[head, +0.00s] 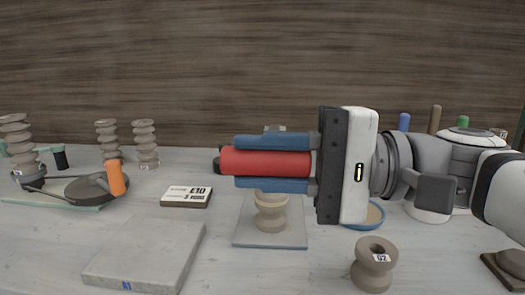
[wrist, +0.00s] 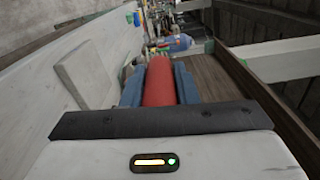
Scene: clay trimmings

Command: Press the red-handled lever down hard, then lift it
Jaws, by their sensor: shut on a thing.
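The red handle (head: 265,161) of the lever lies level between the two blue fingers of my gripper (head: 272,162), which are shut on it from above and below in the head view. Its dark end shows just left of the fingertips. In the wrist view the red handle (wrist: 160,85) runs away from the camera between the blue fingers. Behind and below it, a beige ribbed post (head: 271,212) stands on a grey-blue base plate (head: 250,237). The lever's joint to the rest of the device is hidden behind my gripper.
A spool marked G2 (head: 374,265) stands in front at right. A grey slab (head: 146,255) and a small E10 box (head: 187,197) lie to the left. A dark round tool with an orange grip (head: 117,178) is farther left. A blue-rimmed bowl (head: 376,214) is partly hidden behind my gripper.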

